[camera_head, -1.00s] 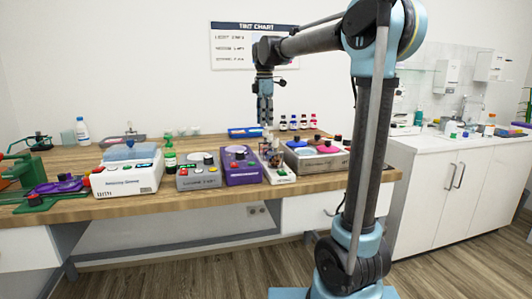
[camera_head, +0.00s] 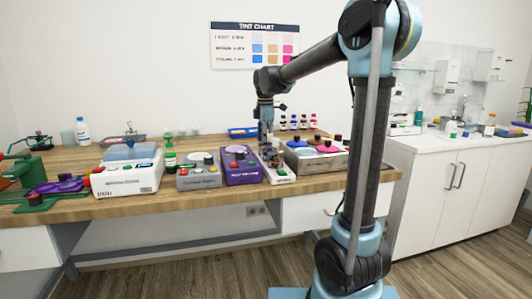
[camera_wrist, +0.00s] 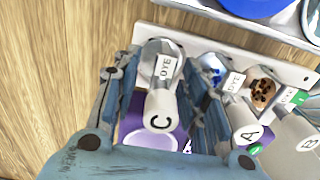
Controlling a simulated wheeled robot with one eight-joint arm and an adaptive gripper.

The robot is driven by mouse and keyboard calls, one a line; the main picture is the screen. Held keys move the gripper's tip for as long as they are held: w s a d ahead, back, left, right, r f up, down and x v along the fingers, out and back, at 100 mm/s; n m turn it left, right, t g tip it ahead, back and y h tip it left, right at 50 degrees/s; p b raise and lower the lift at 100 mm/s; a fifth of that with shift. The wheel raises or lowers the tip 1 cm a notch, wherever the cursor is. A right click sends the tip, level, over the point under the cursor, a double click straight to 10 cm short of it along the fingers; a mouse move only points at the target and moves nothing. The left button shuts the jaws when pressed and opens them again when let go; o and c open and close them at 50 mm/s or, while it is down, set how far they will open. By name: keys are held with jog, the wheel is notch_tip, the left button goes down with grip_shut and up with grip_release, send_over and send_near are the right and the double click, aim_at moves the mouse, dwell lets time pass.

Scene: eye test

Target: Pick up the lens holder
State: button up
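In the wrist view several pale handles stand in a row at a white rack (camera_wrist: 210,38) with DYE tags. The handle marked C (camera_wrist: 160,108) lies between the fingers of my gripper (camera_wrist: 162,62), with gaps on both sides. Handles marked A (camera_wrist: 246,128) and B (camera_wrist: 300,135) are to its right, outside the fingers. I cannot tell for sure which is the lens holder. In the head view my gripper (camera_head: 267,143) is low over the narrow white rack (camera_head: 282,177), which is partly hidden behind it.
A purple box (camera_head: 241,167) and a grey box (camera_head: 198,177) stand left of the rack. A grey tray with coloured pads (camera_head: 318,158) is close on its right. A white machine (camera_head: 127,177) is further left. Small bottles (camera_head: 294,123) and a blue tray (camera_head: 243,132) are behind.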

grip_shut()
